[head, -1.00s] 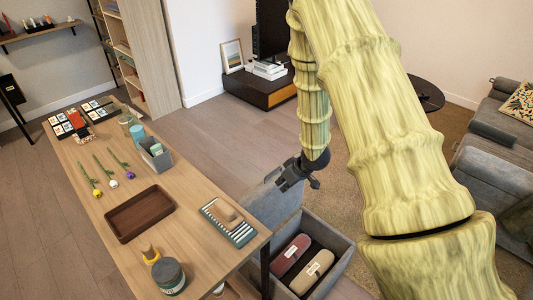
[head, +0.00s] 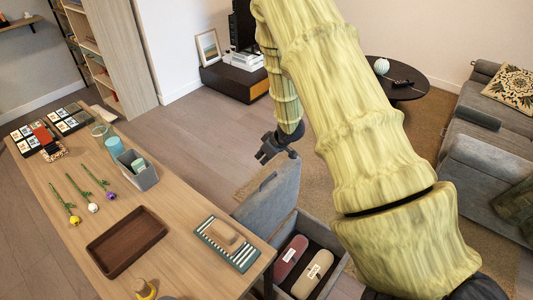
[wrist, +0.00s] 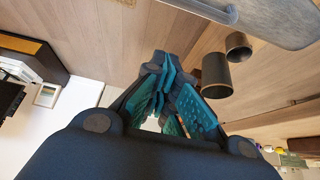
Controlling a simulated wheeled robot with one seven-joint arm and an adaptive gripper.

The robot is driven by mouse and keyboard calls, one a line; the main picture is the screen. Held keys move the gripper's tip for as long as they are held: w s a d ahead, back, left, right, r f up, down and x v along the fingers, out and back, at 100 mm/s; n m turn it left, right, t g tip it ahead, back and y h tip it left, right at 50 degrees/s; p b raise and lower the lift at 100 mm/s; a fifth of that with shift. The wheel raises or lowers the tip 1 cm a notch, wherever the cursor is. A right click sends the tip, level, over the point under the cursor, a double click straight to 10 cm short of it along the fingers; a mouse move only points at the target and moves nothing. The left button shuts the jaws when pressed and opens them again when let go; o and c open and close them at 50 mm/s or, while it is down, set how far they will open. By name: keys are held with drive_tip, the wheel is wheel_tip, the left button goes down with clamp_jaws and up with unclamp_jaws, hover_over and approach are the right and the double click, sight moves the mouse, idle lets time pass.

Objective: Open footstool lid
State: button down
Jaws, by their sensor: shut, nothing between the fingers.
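The footstool is a grey fabric box (head: 341,262) beside the right end of the wooden table in the head view. Its grey lid (head: 270,202) stands raised, steeply tilted, on the far left side of the box, so the inside shows. A dark red case (head: 289,258) and a beige case (head: 313,274) lie inside. My gripper (head: 264,157) is shut and empty, just beyond the lid's upper edge and apart from it as far as I can tell. In the wrist view its teal-padded fingers (wrist: 166,95) come together.
A low black cabinet (head: 236,82) stands behind, a grey sofa (head: 490,155) at right. Open floor lies beyond the lid.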

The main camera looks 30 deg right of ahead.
drive_tip(key=f, duration=0.1)
drive_tip(key=s+f+p, duration=0.1)
drive_tip(key=f, duration=0.2)
drive_tip(key=shift+s+d+f+p, duration=0.15)
drive_tip(key=shift+s+f+p, duration=0.1)
drive_tip(key=shift+p, duration=0.05)
drive_tip(key=shift+f, duration=0.15)
drive_tip(key=shift+d, duration=0.1)
drive_tip(key=shift+s, duration=0.2)
